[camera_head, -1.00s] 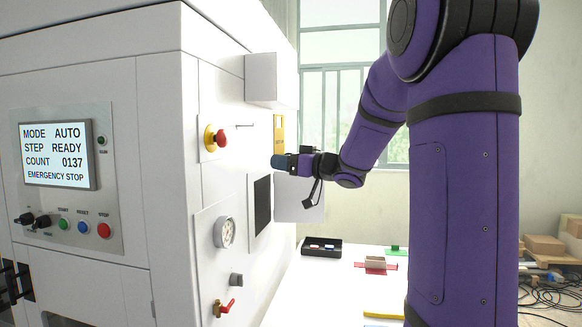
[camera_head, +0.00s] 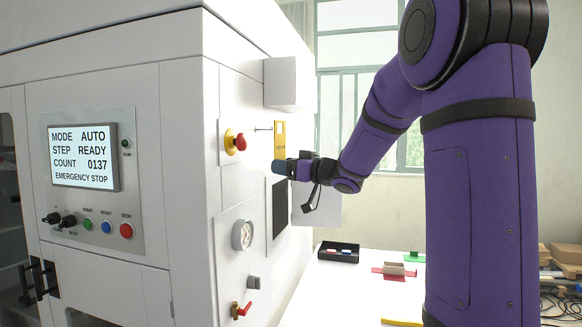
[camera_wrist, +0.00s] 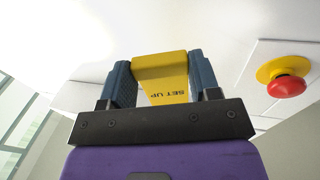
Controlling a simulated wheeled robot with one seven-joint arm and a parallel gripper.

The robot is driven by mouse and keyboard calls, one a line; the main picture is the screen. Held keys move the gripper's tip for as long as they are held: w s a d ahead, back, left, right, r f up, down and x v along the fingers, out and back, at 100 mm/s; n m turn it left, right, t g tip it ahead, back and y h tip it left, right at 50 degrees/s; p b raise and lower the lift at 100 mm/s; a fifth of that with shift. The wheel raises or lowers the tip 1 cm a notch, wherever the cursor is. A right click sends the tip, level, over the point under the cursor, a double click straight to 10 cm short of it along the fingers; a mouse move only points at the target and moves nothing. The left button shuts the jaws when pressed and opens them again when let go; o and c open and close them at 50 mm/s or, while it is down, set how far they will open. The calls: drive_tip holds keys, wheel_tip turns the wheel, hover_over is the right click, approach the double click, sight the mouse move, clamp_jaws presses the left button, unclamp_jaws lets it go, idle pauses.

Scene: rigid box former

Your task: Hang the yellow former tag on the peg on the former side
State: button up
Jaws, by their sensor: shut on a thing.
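The yellow former tag (camera_head: 279,141) is upright above my gripper (camera_head: 284,167) in the head view. In the wrist view the tag (camera_wrist: 160,72), lettered "SET UP", sits between the two blue fingers of my gripper (camera_wrist: 160,82), which are shut on it. The peg (camera_head: 263,129) is a thin rod standing out from the white side of the former (camera_head: 229,105). In the head view its end is close to the tag's upper left edge. I cannot tell whether it passes through the tag's hole. The peg does not show clearly in the wrist view.
A red emergency button on a yellow base (camera_head: 235,142) is left of the peg, and shows in the wrist view (camera_wrist: 287,84). A white box (camera_head: 281,82) juts out above. A gauge (camera_head: 242,235) and red valve (camera_head: 241,310) are lower. A black tray (camera_head: 338,252) lies on the table.

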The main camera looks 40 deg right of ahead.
drive_tip(key=shift+w+a+f, duration=0.3)
drive_tip(key=shift+w+a, duration=0.35)
drive_tip(key=shift+w, duration=0.2)
drive_tip(key=shift+w+a+f, duration=0.25)
drive_tip(key=shift+w+a, duration=0.35)
drive_tip(key=shift+w, duration=0.2)
drive_tip(key=o, duration=1)
drive_tip(key=shift+s, duration=0.1)
drive_tip(key=v, duration=1)
drive_tip(key=shift+s+d, duration=0.15)
drive_tip(key=shift+s, duration=0.15)
